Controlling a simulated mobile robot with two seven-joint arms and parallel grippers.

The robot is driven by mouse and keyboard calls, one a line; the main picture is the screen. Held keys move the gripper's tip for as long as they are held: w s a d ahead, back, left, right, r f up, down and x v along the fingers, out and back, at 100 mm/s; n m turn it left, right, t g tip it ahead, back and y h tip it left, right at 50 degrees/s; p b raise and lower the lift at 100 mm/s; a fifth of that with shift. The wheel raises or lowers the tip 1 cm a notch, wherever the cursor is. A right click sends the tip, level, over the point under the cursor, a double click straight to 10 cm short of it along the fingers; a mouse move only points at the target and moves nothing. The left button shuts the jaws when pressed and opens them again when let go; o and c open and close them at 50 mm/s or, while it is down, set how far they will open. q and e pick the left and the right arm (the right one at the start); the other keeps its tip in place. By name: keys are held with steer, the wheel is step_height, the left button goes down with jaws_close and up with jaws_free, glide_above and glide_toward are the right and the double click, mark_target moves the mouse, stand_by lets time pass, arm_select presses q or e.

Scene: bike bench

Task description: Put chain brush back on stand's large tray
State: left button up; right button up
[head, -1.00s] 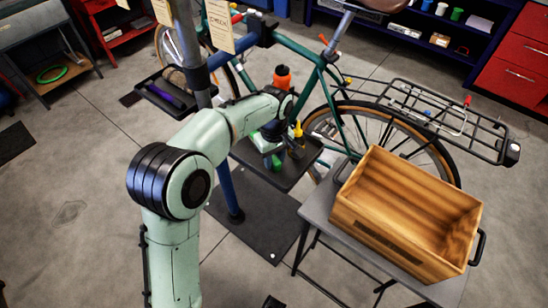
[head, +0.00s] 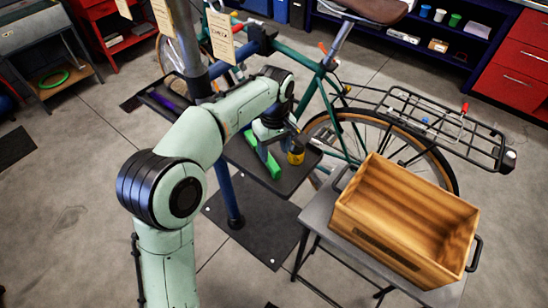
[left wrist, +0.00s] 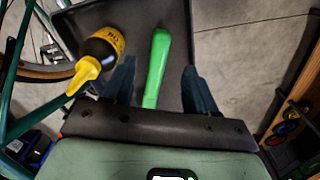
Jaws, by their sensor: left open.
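The chain brush, seen as a long green handle (head: 262,155), lies on the stand's large dark tray (head: 284,182). My left gripper (head: 272,140) is over the tray, and its fingertips are hard to make out in the head view. In the left wrist view my left gripper (left wrist: 160,64) is open, with one finger on each side of the green handle (left wrist: 158,52) and a gap on both sides. The brush's near end is hidden by the gripper body. My right gripper is not in view.
A dark bottle with a yellow label and nozzle (left wrist: 102,44) stands on the tray close beside the left finger. The smaller tray (head: 165,100) holds a purple item. A wooden crate (head: 365,232) on a small table stands to the right. The bike's rear wheel is behind.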

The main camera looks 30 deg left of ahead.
arm_select(q)
step_height(320, 180, up, 4)
steer(key=shift+r+p, duration=0.25)
steer(key=shift+p, duration=0.1)
steer(key=shift+s+f, duration=0.1)
stand_by(0.3)
